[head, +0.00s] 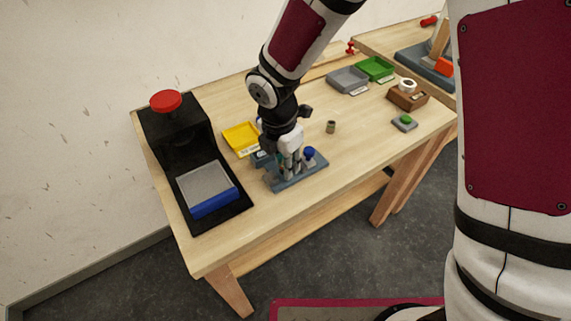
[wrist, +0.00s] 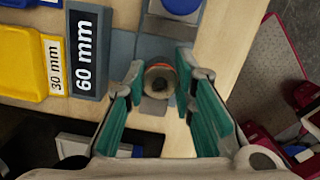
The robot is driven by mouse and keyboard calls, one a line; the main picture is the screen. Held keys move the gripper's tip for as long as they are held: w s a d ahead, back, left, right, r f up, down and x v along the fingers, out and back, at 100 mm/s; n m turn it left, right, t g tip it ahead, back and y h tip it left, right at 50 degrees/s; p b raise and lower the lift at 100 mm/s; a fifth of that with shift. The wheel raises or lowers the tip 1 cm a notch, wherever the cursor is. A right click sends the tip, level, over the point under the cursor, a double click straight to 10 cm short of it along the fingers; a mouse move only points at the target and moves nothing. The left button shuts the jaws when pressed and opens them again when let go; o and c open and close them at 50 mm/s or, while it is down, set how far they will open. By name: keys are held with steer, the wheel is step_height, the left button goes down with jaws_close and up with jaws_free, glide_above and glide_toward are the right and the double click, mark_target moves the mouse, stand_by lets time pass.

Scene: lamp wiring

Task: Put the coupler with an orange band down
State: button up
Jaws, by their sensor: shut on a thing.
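The coupler with an orange band (wrist: 160,78) shows end-on in the wrist view, as a dark round piece with a thin orange edge. It sits between the teal fingers of my gripper (wrist: 159,84), which are shut on it. In the head view my gripper (head: 290,168) points down over a blue-grey fixture (head: 311,174) near the table's front edge. The coupler cannot be made out there. Whether it touches the fixture, I cannot tell.
A blue knob (head: 309,153) stands on the fixture, close to my gripper. A yellow tray (head: 238,135) is at left, and a black press (head: 181,133) stands beyond it. A small dark cylinder (head: 331,127) stands on the table (head: 355,143) at right, with bare wood around it.

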steer(key=shift+f, duration=0.45)
steer(key=shift+f, duration=0.15)
steer(key=o, duration=0.9)
steer(key=shift+o, duration=0.2)
